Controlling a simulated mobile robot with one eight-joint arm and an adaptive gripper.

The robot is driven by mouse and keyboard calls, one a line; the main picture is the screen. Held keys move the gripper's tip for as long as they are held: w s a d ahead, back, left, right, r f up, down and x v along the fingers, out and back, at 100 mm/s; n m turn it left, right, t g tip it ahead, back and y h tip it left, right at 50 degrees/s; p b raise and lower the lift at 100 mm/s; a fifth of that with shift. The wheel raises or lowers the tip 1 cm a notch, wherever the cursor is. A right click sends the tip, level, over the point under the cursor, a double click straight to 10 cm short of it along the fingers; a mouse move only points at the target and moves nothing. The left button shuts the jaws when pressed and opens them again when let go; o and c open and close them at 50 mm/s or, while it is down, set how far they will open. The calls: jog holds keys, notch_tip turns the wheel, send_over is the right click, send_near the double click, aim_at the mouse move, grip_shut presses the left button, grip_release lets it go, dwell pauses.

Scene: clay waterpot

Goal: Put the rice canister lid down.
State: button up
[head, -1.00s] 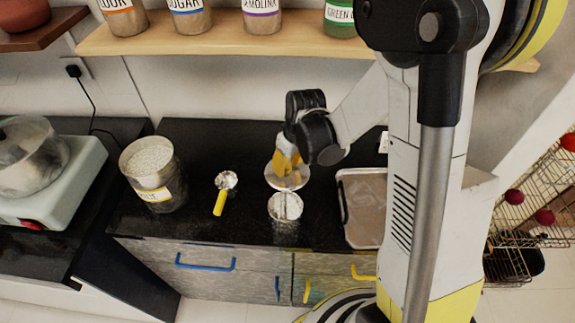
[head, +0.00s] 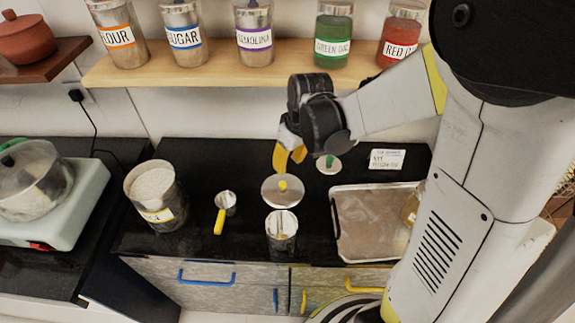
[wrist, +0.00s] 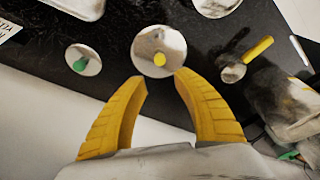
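The rice canister lid (head: 283,191), a round metal disc with a yellow knob, lies flat on the black counter, knob up, just behind a steel cup (head: 281,231). It also shows in the wrist view (wrist: 151,40), beyond my fingertips. My gripper (head: 290,160) is above and behind the lid. In the wrist view my gripper (wrist: 161,77) has its yellow fingers spread, with nothing between them and a gap to the knob. The open rice canister (head: 167,217), full of white grains, stands at the counter's left.
A scoop with a yellow handle (head: 219,221) lies between canister and cup. A smaller lid with a green knob (head: 328,164) lies behind right. A metal tray (head: 370,225) and a white card (head: 387,159) are right. A jar shelf (head: 200,73) hangs above.

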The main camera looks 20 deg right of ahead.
jog(key=s+r+m+t+h, duration=0.1)
jog(key=s+r+m+t, duration=0.3)
jog(key=s+r, duration=0.9)
jog(key=shift+s+a+t, duration=0.25)
jog(key=shift+a+t, duration=0.1)
jog(key=shift+t, duration=0.15)
